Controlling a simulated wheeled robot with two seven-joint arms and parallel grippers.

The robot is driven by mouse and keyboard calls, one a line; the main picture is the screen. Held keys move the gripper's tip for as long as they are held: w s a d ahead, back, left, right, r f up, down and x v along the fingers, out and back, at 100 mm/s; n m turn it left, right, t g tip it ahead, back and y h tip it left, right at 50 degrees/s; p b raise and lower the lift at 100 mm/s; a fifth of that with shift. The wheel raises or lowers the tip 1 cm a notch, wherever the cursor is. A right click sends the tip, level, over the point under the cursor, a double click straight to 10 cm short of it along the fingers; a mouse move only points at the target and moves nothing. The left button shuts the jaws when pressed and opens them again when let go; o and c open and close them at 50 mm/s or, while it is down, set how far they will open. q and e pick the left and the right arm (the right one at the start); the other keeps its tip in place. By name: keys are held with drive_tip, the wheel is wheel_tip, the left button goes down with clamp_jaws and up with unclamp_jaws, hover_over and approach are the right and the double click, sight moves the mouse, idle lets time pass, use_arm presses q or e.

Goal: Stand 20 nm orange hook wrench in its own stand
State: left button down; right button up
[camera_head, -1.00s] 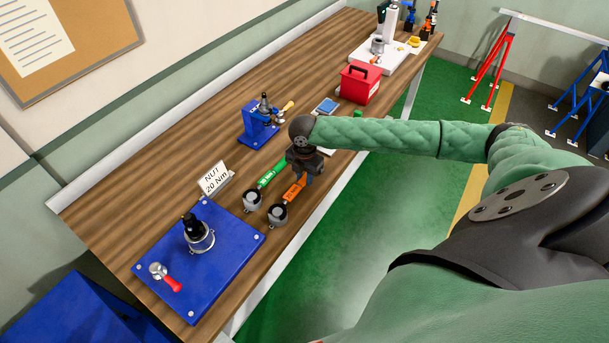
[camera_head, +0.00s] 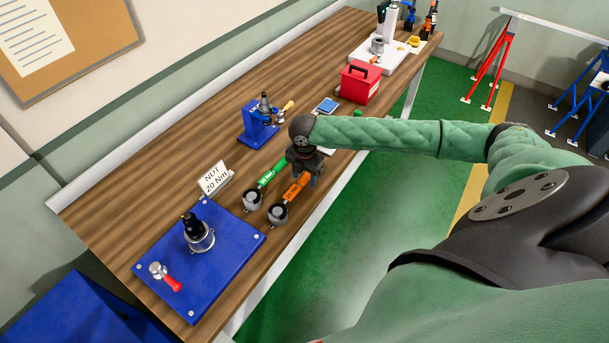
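The orange hook wrench (camera_head: 293,192) lies on the wooden table, with its round grey head (camera_head: 278,214) toward the front left. My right gripper (camera_head: 309,176) is at the far end of its orange handle, pointing down. The gripper's body and dark wrist hide that end, and I cannot tell whether the fingers are closed on it or apart. A green wrench (camera_head: 270,176) lies beside it on the left, with a similar grey head (camera_head: 252,200). I cannot make out which thing is the orange wrench's own stand. My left gripper is not in view.
A blue fixture (camera_head: 259,130) holding a tool with a yellow handle stands behind the wrenches. A blue plate (camera_head: 235,240) with a black-topped part is at the front, beside a "NUT 20 Nm" card (camera_head: 216,179). A red box (camera_head: 360,84) stands farther back.

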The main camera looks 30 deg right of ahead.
drive_tip(key=shift+r+b, duration=0.3)
drive_tip(key=shift+b, duration=0.1)
wheel_tip(320, 180, up, 6)
drive_tip(key=b, duration=0.3)
drive_tip(key=shift+r, duration=0.6)
